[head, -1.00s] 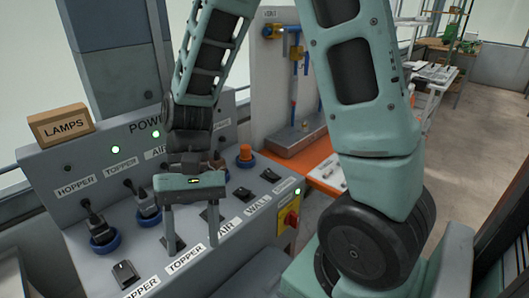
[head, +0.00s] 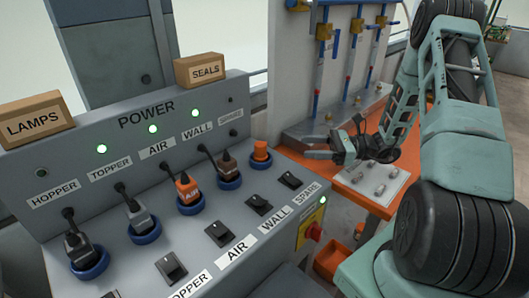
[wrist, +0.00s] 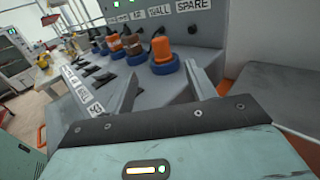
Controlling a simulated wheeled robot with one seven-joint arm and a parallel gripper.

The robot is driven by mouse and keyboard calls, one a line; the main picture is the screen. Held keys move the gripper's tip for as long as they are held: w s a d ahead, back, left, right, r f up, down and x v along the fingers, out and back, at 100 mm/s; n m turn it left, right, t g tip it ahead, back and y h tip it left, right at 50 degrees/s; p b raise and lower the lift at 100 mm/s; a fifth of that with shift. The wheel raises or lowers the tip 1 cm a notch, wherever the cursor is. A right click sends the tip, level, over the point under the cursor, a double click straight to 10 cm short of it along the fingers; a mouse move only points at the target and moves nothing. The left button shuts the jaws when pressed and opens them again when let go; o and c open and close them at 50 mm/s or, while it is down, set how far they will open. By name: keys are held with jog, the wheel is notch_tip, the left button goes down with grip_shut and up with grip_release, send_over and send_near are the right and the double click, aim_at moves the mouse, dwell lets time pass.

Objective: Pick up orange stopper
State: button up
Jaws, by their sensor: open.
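The orange stopper (head: 261,151) is a short cylinder standing in a blue ring socket (head: 262,163) at the right end of the panel's plug row, below the SPARE label. In the wrist view the stopper (wrist: 162,48) stands upright ahead, beyond my fingertips. My gripper (head: 307,146) is to the right of the stopper in the head view, with its fingers pointing left toward it. In the wrist view my gripper (wrist: 160,72) is open and empty, and there is a gap between its fingers and the stopper.
Left of the stopper stand a brown WALL plug (head: 227,168), an orange AIR plug (head: 188,188) and grey plugs, all with cords. Rocker switches (head: 259,205) sit in front. A red knob (head: 313,231) is on the console's side. An orange bench (head: 362,199) is beneath my arm.

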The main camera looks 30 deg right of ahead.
jog(key=p, duration=0.2)
send_near(260, 143)
jog(key=x, duration=0.4)
jog(key=shift+a+f, duration=0.4)
jog(key=shift+a, duration=0.05)
jog(key=p+x, duration=0.1)
jog(key=x, duration=0.4)
jog(key=shift+w, duration=0.2)
jog(key=c, duration=1)
